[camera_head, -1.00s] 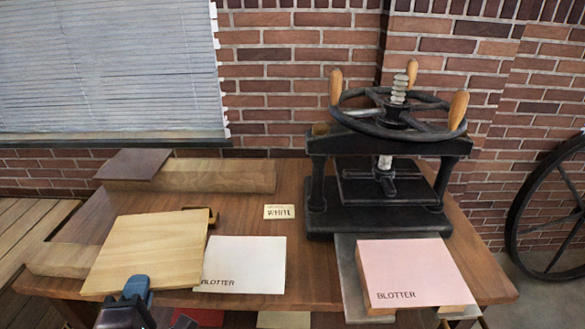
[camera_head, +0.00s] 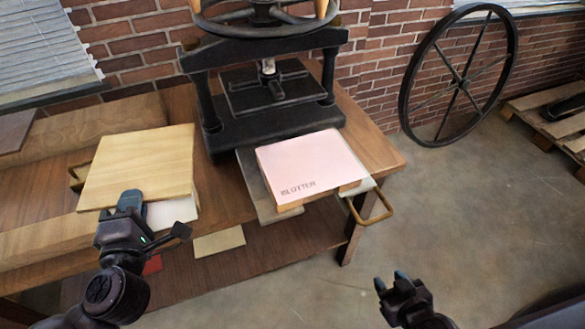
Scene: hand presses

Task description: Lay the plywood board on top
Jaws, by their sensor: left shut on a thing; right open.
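The plywood board (camera_head: 140,165) is a pale square sheet at the left of the table. My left gripper (camera_head: 131,203) is shut on its near edge and holds it over the table's left part. A white blotter (camera_head: 172,211) shows partly beneath it; the board hides the rest. A pink blotter (camera_head: 312,162) lies on top of a stack on a grey plate (camera_head: 262,196), in front of the black press (camera_head: 268,95). Nothing lies on the pink blotter. My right gripper (camera_head: 393,283) is open and empty, low over the floor at the right.
The wooden table (camera_head: 225,190) ends at a corner right of the stack. A brass-coloured handle (camera_head: 370,206) sticks out past its front edge. A large black wheel (camera_head: 458,75) leans at the brick wall, and a pallet (camera_head: 545,120) lies at far right. Floor right of the table is clear.

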